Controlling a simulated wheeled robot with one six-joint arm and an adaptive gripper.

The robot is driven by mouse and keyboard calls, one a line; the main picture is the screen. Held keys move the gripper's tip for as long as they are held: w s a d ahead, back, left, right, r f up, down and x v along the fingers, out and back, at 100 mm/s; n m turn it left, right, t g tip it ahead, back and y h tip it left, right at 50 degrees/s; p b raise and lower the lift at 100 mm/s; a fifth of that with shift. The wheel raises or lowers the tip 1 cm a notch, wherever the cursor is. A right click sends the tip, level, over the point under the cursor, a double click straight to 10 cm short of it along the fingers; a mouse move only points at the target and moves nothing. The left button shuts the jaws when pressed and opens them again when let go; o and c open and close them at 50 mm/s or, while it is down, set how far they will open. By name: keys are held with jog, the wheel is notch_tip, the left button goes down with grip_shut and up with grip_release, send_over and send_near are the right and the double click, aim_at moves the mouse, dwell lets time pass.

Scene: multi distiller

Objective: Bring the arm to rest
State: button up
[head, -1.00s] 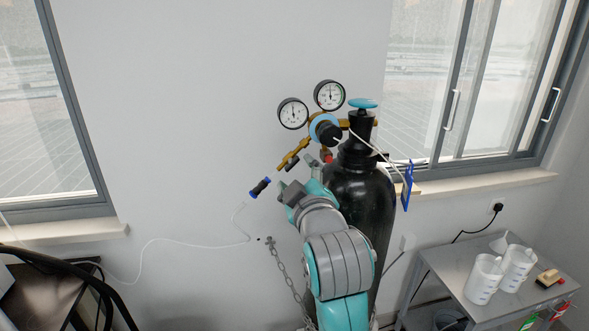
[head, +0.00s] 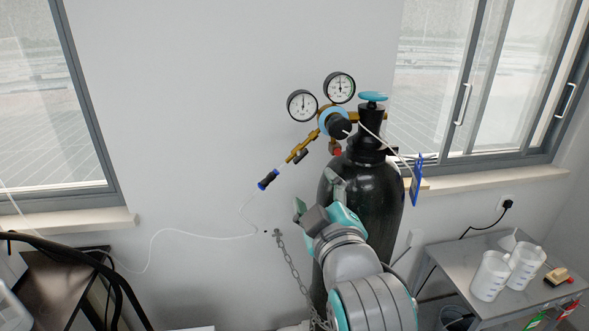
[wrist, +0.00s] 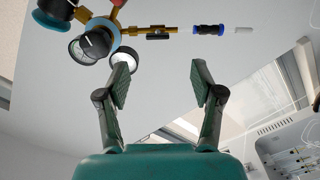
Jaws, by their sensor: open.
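My gripper (head: 318,197) is in front of the black gas cylinder (head: 378,195), below the brass regulator (head: 303,146). In the wrist view my gripper (wrist: 154,82) has its two fingers spread wide with nothing between them. My arm reaches up from the bottom of the head view and hides part of the cylinder. The regulator, with its two round gauges, shows beyond the fingers at the top of the wrist view (wrist: 130,31). A blue and black hose connector (head: 268,179) lies against the wall just left of the regulator's brass outlet, apart from it.
A grey metal table (head: 452,262) with white plastic jugs (head: 490,276) stands at the lower right. A chain (head: 290,265) hangs left of the cylinder. A thin white hose (head: 190,233) runs along the wall. Dark cables and a dark surface are at the lower left.

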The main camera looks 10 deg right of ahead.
jog(key=s+d+f+m+g, duration=0.1)
jog(key=s+f, duration=0.4)
jog(key=f, duration=0.4)
jog(key=s+d+f+m, duration=0.15)
jog(key=s+f, duration=0.25)
jog(key=f, duration=0.5)
jog(key=s+d+f+m+g, duration=0.1)
jog(key=s+f, duration=0.4)
jog(key=f, duration=0.5)
jog(key=s+d+f+m, duration=0.1)
jog(key=s+f+m, duration=0.1)
jog(key=s, duration=1.2)
jog(key=s+d+f+m+g, duration=0.1)
jog(key=s+f, duration=0.4)
jog(key=s, duration=0.9)
jog(key=shift+d+m, duration=0.65)
jog(key=shift+m, duration=0.7)
